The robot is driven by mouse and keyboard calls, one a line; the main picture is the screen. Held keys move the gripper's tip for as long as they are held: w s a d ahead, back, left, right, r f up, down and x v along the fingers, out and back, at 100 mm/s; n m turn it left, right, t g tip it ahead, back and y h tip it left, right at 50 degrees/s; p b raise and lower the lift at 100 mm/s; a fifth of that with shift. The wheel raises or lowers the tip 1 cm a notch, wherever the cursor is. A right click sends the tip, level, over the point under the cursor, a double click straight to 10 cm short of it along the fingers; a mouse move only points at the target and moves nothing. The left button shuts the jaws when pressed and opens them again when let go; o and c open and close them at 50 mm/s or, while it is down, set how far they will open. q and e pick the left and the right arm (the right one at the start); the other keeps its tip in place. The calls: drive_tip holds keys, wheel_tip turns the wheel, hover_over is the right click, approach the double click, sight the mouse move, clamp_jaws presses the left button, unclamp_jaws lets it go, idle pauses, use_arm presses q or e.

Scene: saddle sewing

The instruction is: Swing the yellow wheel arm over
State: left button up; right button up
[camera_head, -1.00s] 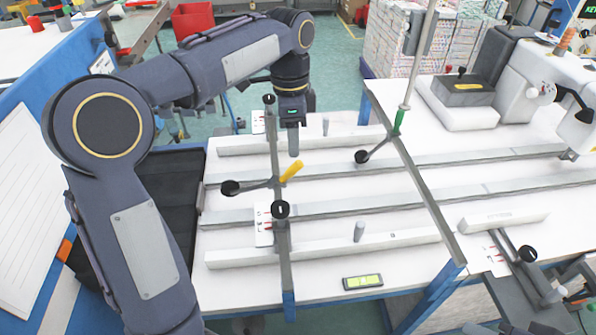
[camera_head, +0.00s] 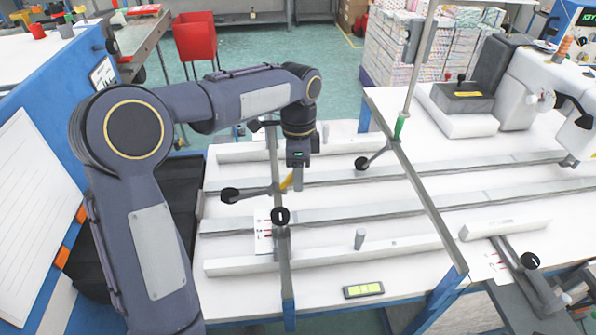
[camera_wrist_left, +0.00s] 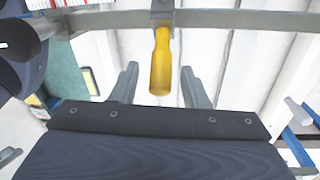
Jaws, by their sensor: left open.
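The yellow wheel arm (camera_head: 287,181) sticks out from the dark cross bar (camera_head: 274,165) on the white table and is partly hidden behind my left gripper (camera_head: 299,178). In the left wrist view the yellow handle (camera_wrist_left: 160,65) hangs from the grey bar (camera_wrist_left: 225,18). It lies between the two spread fingers of my left gripper (camera_wrist_left: 156,88), with a gap on each side. The left gripper is open and does not grip it. A black knob on a lever (camera_head: 230,195) is on the other side of the bar. My right gripper is not in view.
A second bar with a green-sleeved post (camera_head: 400,125) stands to the right. Long grey rails (camera_head: 340,215) cross the white table (camera_head: 330,268). The sewing machine (camera_head: 540,90) is at the right.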

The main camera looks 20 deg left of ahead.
use_arm(q)
clamp_jaws()
idle(0.3)
drive_tip(key=shift+s+a+r+t+h+b, duration=0.2)
drive_tip(key=shift+a+t+h+b, duration=0.25)
drive_tip(key=shift+h+b, duration=0.25)
drive_tip(key=shift+s+a+r+t+h+b, duration=0.2)
drive_tip(key=shift+a+t+h+b, duration=0.2)
drive_tip(key=shift+h+b, duration=0.25)
drive_tip(key=a+h+b, duration=0.1)
drive_tip(key=b, duration=0.1)
drive_tip(key=s+a+t+h+b, duration=0.1)
drive_tip(key=h+b, duration=0.1)
drive_tip(key=shift+r+t, duration=0.2)
drive_tip(key=shift+t, duration=0.05)
drive_tip(key=shift+s+a+r+t+h+b, duration=0.3)
drive_tip(key=shift+h+b, duration=0.45)
drive_tip(key=shift+b, duration=0.55)
drive_tip(key=shift+m, duration=0.3)
unclamp_jaws()
drive_tip(key=shift+a, duration=0.1)
